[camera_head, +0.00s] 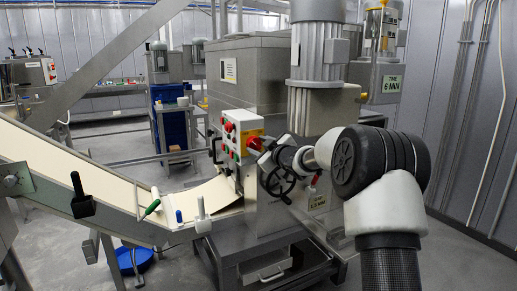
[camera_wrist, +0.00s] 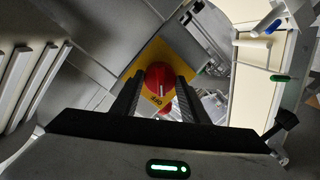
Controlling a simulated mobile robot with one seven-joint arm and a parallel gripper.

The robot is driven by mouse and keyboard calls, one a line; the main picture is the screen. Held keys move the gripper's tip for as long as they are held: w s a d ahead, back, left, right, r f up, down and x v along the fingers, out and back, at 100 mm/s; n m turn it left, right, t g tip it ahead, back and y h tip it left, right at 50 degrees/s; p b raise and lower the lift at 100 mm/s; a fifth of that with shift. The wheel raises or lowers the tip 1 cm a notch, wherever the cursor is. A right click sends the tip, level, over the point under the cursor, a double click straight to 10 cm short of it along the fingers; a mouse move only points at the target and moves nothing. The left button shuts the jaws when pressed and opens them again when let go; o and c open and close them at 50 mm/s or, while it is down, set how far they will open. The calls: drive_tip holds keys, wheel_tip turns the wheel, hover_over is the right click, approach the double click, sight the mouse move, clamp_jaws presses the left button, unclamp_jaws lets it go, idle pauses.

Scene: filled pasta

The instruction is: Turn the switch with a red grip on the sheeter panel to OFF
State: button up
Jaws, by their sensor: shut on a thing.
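The switch with the red grip (camera_wrist: 158,78) sits on a yellow plate (camera_wrist: 183,60) in the wrist view, between my two gripper fingers. My gripper (camera_wrist: 156,88) is shut on the red grip. In the head view the red grip (camera_head: 254,143) shows at the right edge of the sheeter panel (camera_head: 243,122), with my gripper (camera_head: 264,148) against it from the right. Lettering shows on the yellow plate below the grip, and part of the plate is hidden by the fingers.
A black handwheel (camera_head: 281,181) is just below my gripper. The white conveyor belt (camera_head: 100,172) slopes down at the left, with coloured handles along its edge. A motor (camera_head: 318,55) stands above the machine. Grey floor lies open at the lower right.

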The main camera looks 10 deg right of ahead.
idle(0.3)
drive_tip(key=o, duration=1.1)
drive_tip(key=shift+c, duration=0.2)
drive_tip(key=p+v, duration=0.1)
drive_tip(key=v, duration=1.6)
drive_tip(key=shift+s, duration=0.2)
drive_tip(key=shift+r, duration=0.1)
